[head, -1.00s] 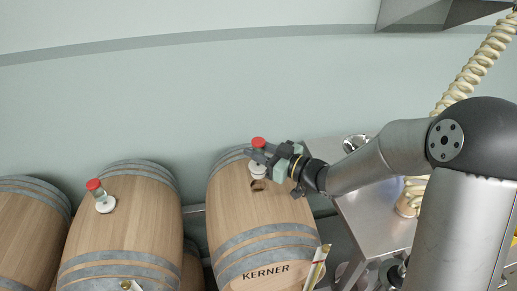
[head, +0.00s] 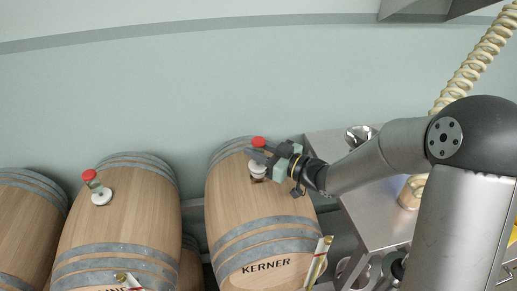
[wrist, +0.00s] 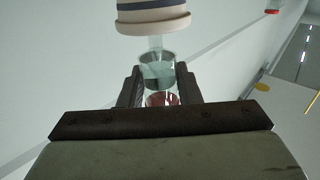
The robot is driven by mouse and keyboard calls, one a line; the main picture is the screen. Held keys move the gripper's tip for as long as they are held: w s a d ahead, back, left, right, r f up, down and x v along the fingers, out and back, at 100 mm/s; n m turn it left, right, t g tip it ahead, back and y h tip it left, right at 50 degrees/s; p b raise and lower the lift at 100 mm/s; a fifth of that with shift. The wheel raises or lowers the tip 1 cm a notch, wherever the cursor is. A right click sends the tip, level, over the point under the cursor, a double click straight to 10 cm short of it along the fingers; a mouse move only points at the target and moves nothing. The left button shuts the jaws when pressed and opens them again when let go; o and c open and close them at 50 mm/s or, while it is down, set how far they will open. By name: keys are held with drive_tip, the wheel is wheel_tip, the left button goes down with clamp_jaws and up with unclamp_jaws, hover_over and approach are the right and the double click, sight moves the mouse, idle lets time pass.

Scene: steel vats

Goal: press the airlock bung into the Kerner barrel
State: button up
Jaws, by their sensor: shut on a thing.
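The Kerner barrel (head: 258,215) lies at the middle of the head view, its name on the near end. My gripper (head: 261,156) reaches over its top from the right, shut on the airlock bung. The airlock's red cap (head: 258,142) shows above the fingers and its pale bung (head: 257,167) below them. A dark patch of the bunghole (head: 257,180) shows just under the bung, partly hidden by it. The wrist view shows the clear airlock body between the fingers (wrist: 159,88) and the banded bung (wrist: 153,16) beyond. Whether bung and barrel touch, I cannot tell.
A neighbouring barrel (head: 120,220) on the left carries its own red-capped airlock (head: 91,178). Another barrel (head: 25,225) stands at far left. A steel table (head: 375,215) with a shiny bowl (head: 359,136) is on the right, under my arm.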

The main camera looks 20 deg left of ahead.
drive_tip(key=shift+f+b, duration=1.35)
drive_tip(key=shift+f, duration=0.3)
drive_tip(key=o, duration=1)
drive_tip(key=shift+o, duration=0.2)
drive_tip(key=shift+f, duration=0.1)
drive_tip(key=shift+s+d, duration=0.1)
drive_tip(key=v, duration=0.4)
drive_tip(key=b+v, duration=0.1)
drive_tip(key=v, duration=0.3)
drive_tip(key=b+v, duration=0.1)
drive_tip(key=v, duration=0.3)
drive_tip(key=shift+r, duration=0.3)
drive_tip(key=shift+c, duration=0.4)
